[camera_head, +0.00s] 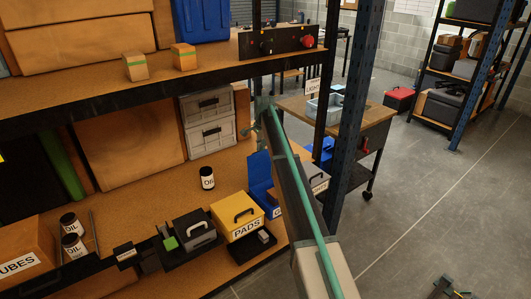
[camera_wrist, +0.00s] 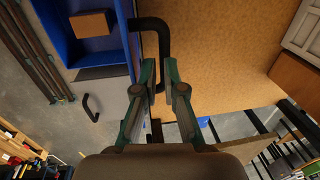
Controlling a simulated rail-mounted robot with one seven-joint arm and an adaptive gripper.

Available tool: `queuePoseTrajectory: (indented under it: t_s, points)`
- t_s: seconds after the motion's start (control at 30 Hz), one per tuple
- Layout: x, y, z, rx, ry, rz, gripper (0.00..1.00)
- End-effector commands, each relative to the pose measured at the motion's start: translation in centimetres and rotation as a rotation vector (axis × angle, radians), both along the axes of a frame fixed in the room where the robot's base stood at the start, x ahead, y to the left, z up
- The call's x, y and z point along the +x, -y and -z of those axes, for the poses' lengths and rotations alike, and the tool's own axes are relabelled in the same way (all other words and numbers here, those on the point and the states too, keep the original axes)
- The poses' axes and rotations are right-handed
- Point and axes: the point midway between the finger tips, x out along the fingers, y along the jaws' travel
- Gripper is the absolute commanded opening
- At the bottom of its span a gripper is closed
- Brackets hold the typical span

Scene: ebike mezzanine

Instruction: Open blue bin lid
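The blue bin (camera_head: 273,210) stands on the lower shelf beside the yellow PADS box, partly hidden by my arm. Its blue lid (camera_head: 259,170) is swung up and stands roughly upright. In the wrist view the blue bin (camera_wrist: 83,52) shows its open inside, with a brown box (camera_wrist: 92,23) in it. The lid is seen nearly edge-on there, with its black handle (camera_wrist: 150,23) sticking out. My gripper (camera_wrist: 160,65) has the handle's bar between its narrowly spaced fingers and appears closed on it. The fingertips cannot be made out clearly in the head view.
The yellow PADS box (camera_head: 238,215), a dark grey box (camera_head: 194,229) and a black OIL can (camera_head: 207,178) stand nearby on the shelf. Grey drawers (camera_head: 209,122) stand behind. A blue rack post (camera_head: 352,110) rises to the right of my arm. The upper shelf (camera_head: 200,85) hangs above.

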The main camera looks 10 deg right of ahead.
Motion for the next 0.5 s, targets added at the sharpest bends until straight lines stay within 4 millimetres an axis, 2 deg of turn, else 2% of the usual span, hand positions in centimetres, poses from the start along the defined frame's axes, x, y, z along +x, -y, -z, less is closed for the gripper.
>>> queuePoseTrajectory:
  t_s: [0.5]
  points:
    - [-0.29, 0.1, 0.3, -0.001, -0.004, 0.001, 0.2]
